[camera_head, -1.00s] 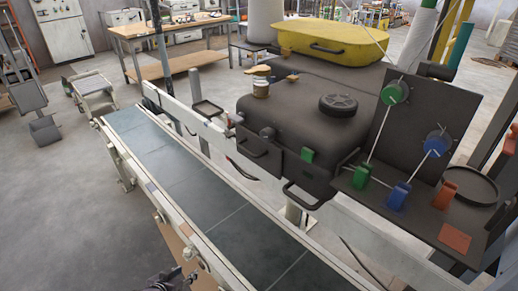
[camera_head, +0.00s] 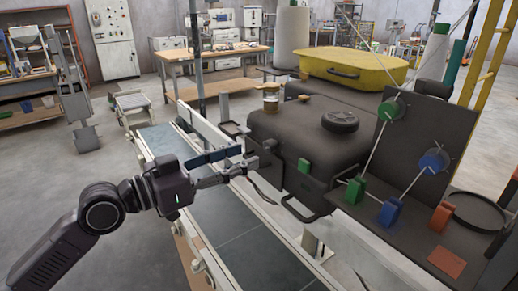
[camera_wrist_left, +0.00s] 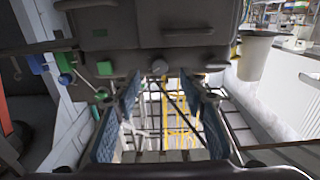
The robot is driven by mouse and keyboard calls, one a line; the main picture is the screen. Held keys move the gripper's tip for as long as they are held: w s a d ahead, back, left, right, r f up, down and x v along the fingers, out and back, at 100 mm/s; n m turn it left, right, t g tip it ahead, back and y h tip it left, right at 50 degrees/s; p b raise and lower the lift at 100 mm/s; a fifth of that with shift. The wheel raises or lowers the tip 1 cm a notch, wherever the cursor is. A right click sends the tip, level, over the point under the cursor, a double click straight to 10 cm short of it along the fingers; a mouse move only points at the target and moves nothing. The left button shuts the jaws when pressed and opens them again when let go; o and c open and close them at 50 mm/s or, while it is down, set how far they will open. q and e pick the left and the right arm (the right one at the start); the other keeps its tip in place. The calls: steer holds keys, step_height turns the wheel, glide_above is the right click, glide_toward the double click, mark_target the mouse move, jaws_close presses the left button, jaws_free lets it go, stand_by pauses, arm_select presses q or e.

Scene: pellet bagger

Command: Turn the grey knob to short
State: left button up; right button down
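The small grey knob (camera_head: 269,144) is on the front face of the dark machine (camera_head: 315,147), at its left end in the head view. It also shows in the left wrist view (camera_wrist_left: 159,66), round and grey, beyond and roughly between my fingertips. My left gripper (camera_head: 243,160) is open and empty, pointing at the knob from the left above the conveyor. Its two spread fingers also show in the left wrist view (camera_wrist_left: 164,92). It looks apart from the knob, though the exact gap is hard to judge. The knob's setting marks are not readable. My right gripper is not in view.
A conveyor (camera_head: 235,240) runs below my left arm. A handle (camera_head: 305,208) juts from the machine front. Green (camera_head: 355,188), blue (camera_head: 391,209) and orange (camera_head: 441,217) blocks stand on the shelf at right. A yellow case (camera_head: 352,66) sits behind.

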mark_target(266, 149)
arm_select(q)
steer(key=p+x, duration=0.1)
steer(key=x, duration=0.4)
steer(key=shift+d+r+p, duration=0.1)
steer(key=shift+r+p, duration=0.05)
steer(key=shift+p, duration=0.25)
steer(key=shift+w+d, duration=0.25)
steer(key=shift+d, duration=0.05)
steer(key=shift+c, duration=0.2)
jaws_close()
